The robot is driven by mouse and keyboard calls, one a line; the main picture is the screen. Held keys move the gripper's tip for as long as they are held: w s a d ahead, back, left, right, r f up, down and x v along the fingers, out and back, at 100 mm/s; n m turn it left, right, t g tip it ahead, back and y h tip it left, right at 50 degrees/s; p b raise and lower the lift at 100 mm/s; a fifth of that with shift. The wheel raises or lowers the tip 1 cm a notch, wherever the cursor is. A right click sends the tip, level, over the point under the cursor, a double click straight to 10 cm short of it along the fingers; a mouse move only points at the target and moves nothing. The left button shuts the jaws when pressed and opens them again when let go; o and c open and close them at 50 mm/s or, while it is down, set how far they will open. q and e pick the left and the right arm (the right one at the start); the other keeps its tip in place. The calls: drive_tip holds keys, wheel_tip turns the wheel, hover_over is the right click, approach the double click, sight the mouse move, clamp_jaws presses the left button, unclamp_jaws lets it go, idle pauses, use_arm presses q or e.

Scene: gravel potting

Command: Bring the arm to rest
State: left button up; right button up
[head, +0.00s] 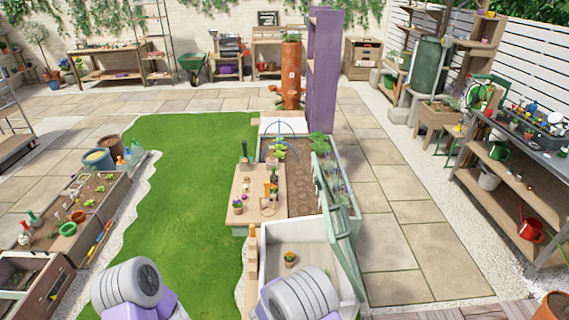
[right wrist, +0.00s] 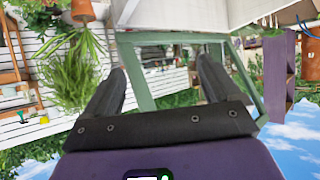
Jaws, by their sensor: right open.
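My right gripper (right wrist: 160,70) shows in the right wrist view, with its two dark fingers spread wide apart and nothing held between them. That view is turned over, with the sky at the bottom. A green frame (right wrist: 145,85) lies beyond the fingers; I cannot tell how far off it is. In the head view, only grey and purple links of my two arms show at the bottom edge. Neither gripper is visible there, and my left gripper is in no view.
A planter box (head: 275,250) with a small potted plant (head: 290,259) stands in front, with an open green-framed lid (head: 345,250) at its right. A wooden table (head: 240,212) holds pots and tools. Grass (head: 180,220) lies left, clear paving (head: 400,275) right. A purple shelf (head: 322,70) stands behind.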

drive_tip(key=s+d+f+n+g+y, duration=0.1)
drive_tip(key=s+d+f+n+y, duration=0.15)
drive_tip(key=f, duration=0.25)
drive_tip(key=s+d+f+n+g+y, duration=0.1)
drive_tip(key=s+d+f+y, duration=0.1)
drive_tip(key=f+y, duration=0.3)
drive_tip(key=s+a+f+n+g+y, duration=0.1)
drive_tip(key=s+a+n+g+y, duration=0.15)
drive_tip(key=s, duration=0.65)
drive_tip(key=s+a+f+n+g+y, duration=0.1)
drive_tip(key=s+g+y, duration=0.2)
drive_tip(key=s, duration=0.6)
use_arm(q)
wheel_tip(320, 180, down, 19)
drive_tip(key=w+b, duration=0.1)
drive_tip(key=b, duration=1.8)
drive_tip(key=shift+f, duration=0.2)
use_arm(e)
wheel_tip(320, 180, down, 19)
drive_tip(key=shift+w+r, duration=0.15)
drive_tip(key=shift+w, duration=0.3)
